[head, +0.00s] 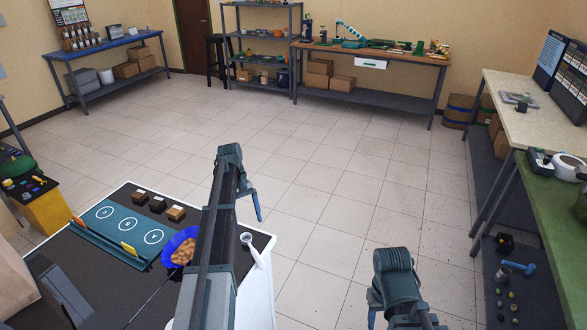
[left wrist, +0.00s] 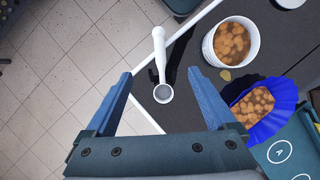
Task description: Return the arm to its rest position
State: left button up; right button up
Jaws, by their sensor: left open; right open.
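My left gripper (head: 252,205) is raised above the right edge of the dark-topped table (head: 105,265); in the left wrist view its two blue fingers (left wrist: 160,73) are spread, with nothing between them. Below them a white spoon (left wrist: 160,65) lies on the table's edge; it also shows in the head view (head: 256,250). A blue fluted bowl (left wrist: 270,125) with brown pieces stands beside a white cup (left wrist: 232,58) holding similar pieces.
A green-topped workbench (head: 560,215) stands at the right. Shelves and benches line the far wall. The tiled floor (head: 320,190) between is clear.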

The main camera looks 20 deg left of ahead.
pick_arm(q)
jog(key=s+d+f+m+t+y, duration=0.1)
jog(key=s+d+m, duration=0.3)
jog(key=d, duration=0.7)
jog(key=s+d+f+m+y+b, duration=0.1)
jog(key=s+d+m+y, duration=0.1)
jog(key=s+d+m, duration=0.3)
jog(key=s+d+f+m+t+y, duration=0.1)
jog(key=s+d+m, duration=0.4)
jog(key=s+d, duration=0.5)
jog(key=d, duration=0.8)
jog(key=shift+s+d+t+y+b, duration=0.15)
jog(key=shift+s+t+y+b, duration=0.15)
jog(key=shift+s, duration=0.05)
jog(key=shift+c, duration=0.3)
